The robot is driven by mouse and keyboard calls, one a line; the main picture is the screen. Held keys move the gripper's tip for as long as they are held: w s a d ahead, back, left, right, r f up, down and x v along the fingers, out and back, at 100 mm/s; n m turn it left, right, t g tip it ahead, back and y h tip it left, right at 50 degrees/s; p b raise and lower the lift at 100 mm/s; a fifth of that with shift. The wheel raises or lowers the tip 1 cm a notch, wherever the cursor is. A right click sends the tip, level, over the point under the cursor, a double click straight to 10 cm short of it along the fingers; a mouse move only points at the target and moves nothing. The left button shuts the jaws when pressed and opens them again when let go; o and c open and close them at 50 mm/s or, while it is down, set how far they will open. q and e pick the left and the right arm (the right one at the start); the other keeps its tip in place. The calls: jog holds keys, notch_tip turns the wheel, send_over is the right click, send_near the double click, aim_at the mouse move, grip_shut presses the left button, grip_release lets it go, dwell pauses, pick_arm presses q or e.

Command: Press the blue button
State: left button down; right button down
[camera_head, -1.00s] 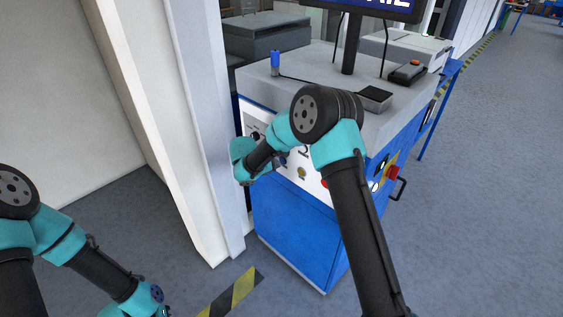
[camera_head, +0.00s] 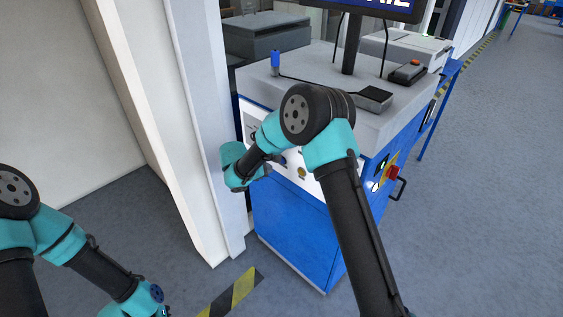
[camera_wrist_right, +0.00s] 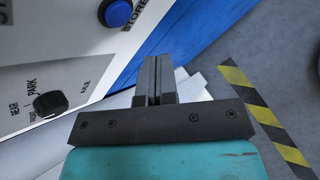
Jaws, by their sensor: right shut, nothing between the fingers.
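The blue button (camera_wrist_right: 118,12) shows at the top of the right wrist view, round and domed, on a white panel (camera_wrist_right: 75,45) beside the printed word "STORE". My right gripper (camera_wrist_right: 158,60) is shut and empty, below and to the right of the button and apart from it. In the head view my right arm reaches to the left front of the blue cabinet (camera_head: 290,225), and its gripper tips are hidden there.
A white pillar (camera_head: 190,130) stands close to the left of my right wrist. A red switch (camera_head: 393,172) and a black handle (camera_head: 400,187) are on the cabinet's right side.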

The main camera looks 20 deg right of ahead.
jog(key=shift+s+a, duration=0.5)
jog(key=shift+a, duration=0.4)
jog(key=s+d+f+m+g+y, duration=0.1)
jog(key=s+f+m+g+y, duration=0.6)
jog(key=s+f, duration=0.9)
jog(key=s+d+f+m+t+y, duration=0.1)
jog(key=s+m, duration=0.3)
jog(key=s, duration=0.5)
jog(key=s+d+f+m+t+y, duration=0.2)
jog(key=s+m+t+y, duration=0.1)
jog(key=s, duration=0.6)
jog(key=m+y, duration=0.1)
jog(key=m, duration=0.1)
jog(key=shift+d+f+m+t, duration=0.15)
jog(key=shift+d+m+t, duration=0.15)
